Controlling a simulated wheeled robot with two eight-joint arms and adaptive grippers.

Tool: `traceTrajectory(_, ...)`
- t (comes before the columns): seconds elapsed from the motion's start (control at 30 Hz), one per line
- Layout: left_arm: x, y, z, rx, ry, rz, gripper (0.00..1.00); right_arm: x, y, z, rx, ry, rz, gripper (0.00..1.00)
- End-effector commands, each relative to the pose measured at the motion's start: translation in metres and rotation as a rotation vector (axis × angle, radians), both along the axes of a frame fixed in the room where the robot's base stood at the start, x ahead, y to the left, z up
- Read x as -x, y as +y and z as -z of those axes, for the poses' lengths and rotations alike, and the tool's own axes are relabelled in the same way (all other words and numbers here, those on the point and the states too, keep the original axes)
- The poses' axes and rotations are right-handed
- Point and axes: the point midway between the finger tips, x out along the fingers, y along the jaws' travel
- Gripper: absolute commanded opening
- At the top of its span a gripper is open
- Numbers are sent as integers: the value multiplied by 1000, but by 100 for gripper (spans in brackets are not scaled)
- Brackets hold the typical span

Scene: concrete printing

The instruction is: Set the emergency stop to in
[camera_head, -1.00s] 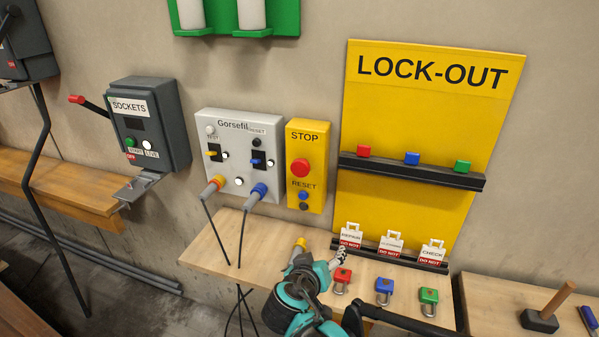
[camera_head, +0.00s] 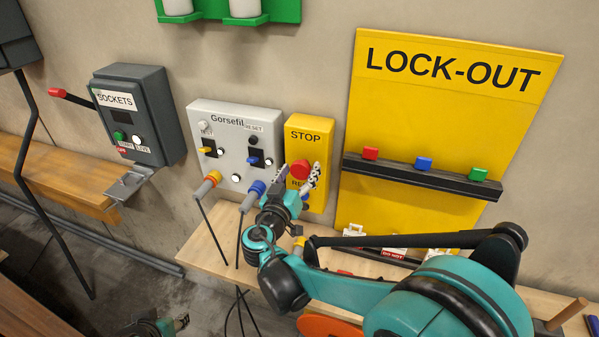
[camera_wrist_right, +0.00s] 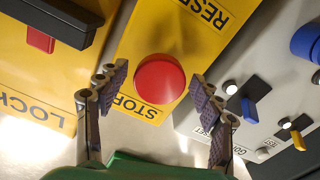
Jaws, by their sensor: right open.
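The emergency stop is a round red button (camera_head: 300,169) on a yellow box (camera_head: 309,129) marked STOP and RESET on the wall. My right gripper (camera_head: 298,181) is open in front of it, a finger on either side in the head view. In the right wrist view, the red button (camera_wrist_right: 160,78) shows between and beyond the two open fingers (camera_wrist_right: 158,100), with no clear contact. Whether the button is pressed in, I cannot tell. The gripper hides most of the RESET part in the head view. My left gripper (camera_head: 180,323) shows at the bottom edge, its jaws unclear.
A grey Gorsefil panel (camera_head: 228,113) with plugs and cables is just left of the box. A yellow LOCK-OUT board (camera_head: 440,115) with a black shelf (camera_head: 420,177) is to the right. A wooden bench (camera_head: 215,250) runs below, partly hidden by my right arm.

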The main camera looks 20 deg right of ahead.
Motion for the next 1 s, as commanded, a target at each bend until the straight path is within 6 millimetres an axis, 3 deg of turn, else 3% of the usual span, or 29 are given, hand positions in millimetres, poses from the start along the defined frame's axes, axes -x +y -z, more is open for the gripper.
traceTrajectory(0.23,0,0,0,0,0,0,40,-1,-1,0,0,0,0,67)
traceTrajectory(0.27,0,0,0,0,0,0,40,-1,-1,0,0,0,0,61)
traceTrajectory(0.5,0,0,0,0,0,0,40,-1,-1,0,0,0,-1,0)
traceTrajectory(0.93,0,0,2,0,0,0,40,-11,-8,-1,1,0,0,0)
traceTrajectory(0.97,0,0,2,0,0,0,40,-11,-8,-1,1,0,0,50)
traceTrajectory(1.0,0,0,2,0,0,0,40,-11,-8,-1,1,0,0,60)
